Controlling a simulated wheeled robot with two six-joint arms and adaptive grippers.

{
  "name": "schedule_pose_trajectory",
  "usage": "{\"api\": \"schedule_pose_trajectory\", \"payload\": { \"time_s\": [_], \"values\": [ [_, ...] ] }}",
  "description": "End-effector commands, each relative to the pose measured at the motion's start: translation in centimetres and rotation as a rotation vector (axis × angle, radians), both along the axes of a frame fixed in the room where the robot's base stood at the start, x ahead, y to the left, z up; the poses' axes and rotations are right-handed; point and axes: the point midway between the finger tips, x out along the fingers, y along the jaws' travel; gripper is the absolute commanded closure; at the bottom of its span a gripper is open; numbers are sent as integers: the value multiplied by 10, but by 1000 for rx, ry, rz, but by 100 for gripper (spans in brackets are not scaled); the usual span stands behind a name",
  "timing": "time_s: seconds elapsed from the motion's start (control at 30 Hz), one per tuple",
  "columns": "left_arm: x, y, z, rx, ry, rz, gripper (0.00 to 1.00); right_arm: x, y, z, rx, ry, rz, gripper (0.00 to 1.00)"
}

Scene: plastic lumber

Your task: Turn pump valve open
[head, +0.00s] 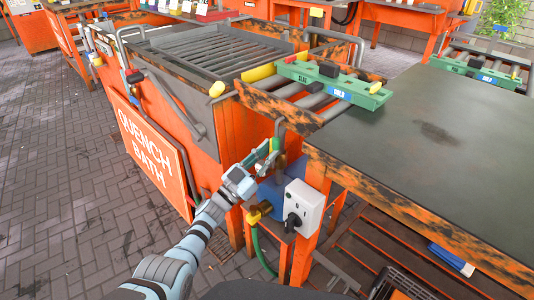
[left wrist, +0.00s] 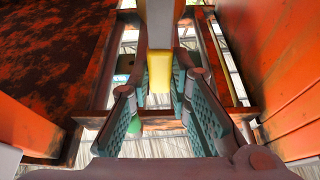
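My left gripper (head: 268,150) reaches in from the lower left to a vertical pipe (head: 280,131) beside the quench bath. In the left wrist view its two green-padded fingers (left wrist: 160,88) are apart, one on each side of a yellow handle (left wrist: 159,72) in front of a grey bar. Small gaps seem to show beside the handle; contact is unclear. The handle is hidden by the gripper in the head view. The blue pump (head: 269,195) sits below, with a yellow fitting (head: 258,212) and green hose. My right gripper is not in view.
A grey switch box (head: 304,206) with a black knob is just right of the pump. The orange quench bath (head: 160,150) stands at left. Paved floor lies open at left.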

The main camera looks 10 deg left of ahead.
Motion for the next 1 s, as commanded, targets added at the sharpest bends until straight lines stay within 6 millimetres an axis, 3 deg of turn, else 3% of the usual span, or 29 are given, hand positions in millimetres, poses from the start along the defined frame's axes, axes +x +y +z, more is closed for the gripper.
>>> {"api": "schedule_pose_trajectory", "payload": {
  "time_s": [0.03,0.13,0.47,0.57,0.8,1.0],
  "values": [
    [0,0,-1,1,3,0,74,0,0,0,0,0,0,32],
    [0,0,-1,1,2,0,62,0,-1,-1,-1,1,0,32],
    [-4,3,-3,2,0,2,62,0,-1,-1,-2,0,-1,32],
    [-16,12,-10,2,0,2,62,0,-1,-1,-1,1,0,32],
    [-66,48,-35,4,2,1,62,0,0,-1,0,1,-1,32],
    [-89,64,-46,1,1,0,62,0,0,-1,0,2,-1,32]
  ]
}}
